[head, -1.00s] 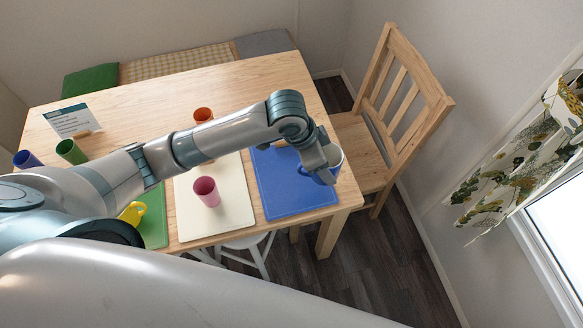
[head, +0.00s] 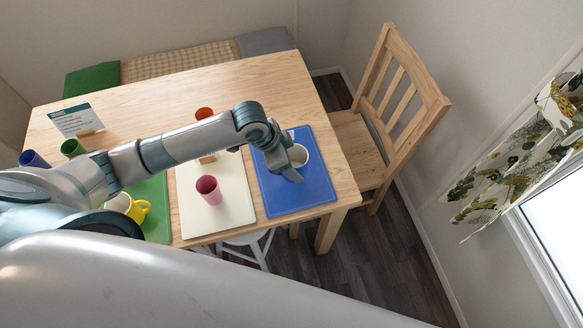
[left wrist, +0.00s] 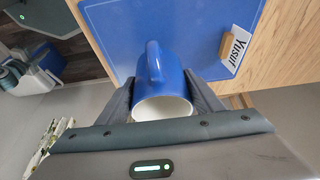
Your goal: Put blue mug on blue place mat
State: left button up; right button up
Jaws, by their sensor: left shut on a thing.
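The blue mug (left wrist: 172,80) with its white inside is held between the two fingers of my left gripper (left wrist: 160,100) in the left wrist view. Its handle points up in that picture, toward the mat. In the head view the mug (head: 301,155) shows partly behind my left gripper (head: 292,172), over the right part of the blue place mat (head: 305,197). The mat also shows in the left wrist view (left wrist: 205,28). I cannot tell whether the mug's base touches the mat. My right gripper is not in view.
A pink cup (head: 208,188) stands on the cream mat (head: 230,217). A wooden chair (head: 385,130) is beside the table's right edge.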

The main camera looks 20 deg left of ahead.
pick_arm(q)
notch_tip(320, 180, down, 3)
jog(key=shift+r+p, duration=0.1)
jog(key=shift+p, duration=0.45)
jog(key=shift+f, duration=0.35)
jog(key=shift+f, duration=0.2)
jog(key=o, duration=1.3)
